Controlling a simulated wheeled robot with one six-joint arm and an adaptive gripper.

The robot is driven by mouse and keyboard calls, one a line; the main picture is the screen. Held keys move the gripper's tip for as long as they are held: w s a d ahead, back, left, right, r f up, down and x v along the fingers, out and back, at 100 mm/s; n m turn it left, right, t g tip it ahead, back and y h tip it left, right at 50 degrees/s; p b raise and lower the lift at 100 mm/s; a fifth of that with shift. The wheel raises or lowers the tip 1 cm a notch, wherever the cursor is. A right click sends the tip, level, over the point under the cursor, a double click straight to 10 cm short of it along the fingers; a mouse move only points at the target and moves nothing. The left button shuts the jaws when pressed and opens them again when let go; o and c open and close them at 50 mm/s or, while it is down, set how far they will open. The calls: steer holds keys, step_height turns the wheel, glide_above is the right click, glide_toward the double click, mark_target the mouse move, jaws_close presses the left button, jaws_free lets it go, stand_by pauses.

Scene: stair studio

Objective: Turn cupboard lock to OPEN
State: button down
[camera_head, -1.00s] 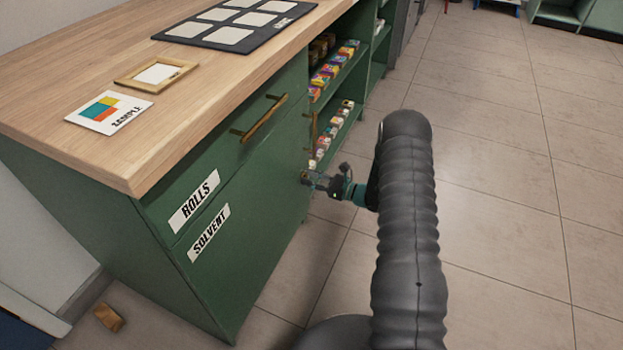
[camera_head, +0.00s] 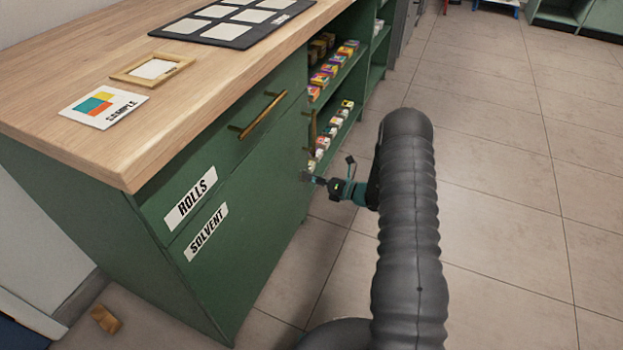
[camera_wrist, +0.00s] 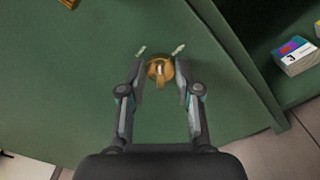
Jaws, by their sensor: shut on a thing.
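The cupboard lock (camera_wrist: 160,63) is a round brass piece with a raised turning tab, on the green door (camera_wrist: 110,40) in the wrist view. Two small white marks sit above it, left and right, too small to read. My gripper (camera_wrist: 160,72) has one finger on each side of the tab and is shut on it. In the head view my gripper (camera_head: 310,178) reaches the green cupboard front (camera_head: 255,235) near its right edge. The lock itself is hidden there by the gripper.
Labels ROLLS (camera_head: 190,198) and SOLVENT (camera_head: 206,232) are on the front. A brass drawer handle (camera_head: 260,116) juts out above. Open shelves with small boxes (camera_head: 330,72) lie to the right. The tiled floor (camera_head: 510,230) is clear. A wood block (camera_head: 105,319) lies at lower left.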

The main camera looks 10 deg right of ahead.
steer(key=m, duration=0.8)
steer(key=shift+a+f+m+p, duration=0.15)
steer(key=shift+a+m+p, duration=0.05)
steer(key=shift+m+p, duration=0.15)
stand_by(0.4)
steer(key=c, duration=0.8)
jaws_free()
steer(key=shift+a, duration=0.1)
steer(key=v, duration=1.2)
steer(key=shift+d, duration=0.3)
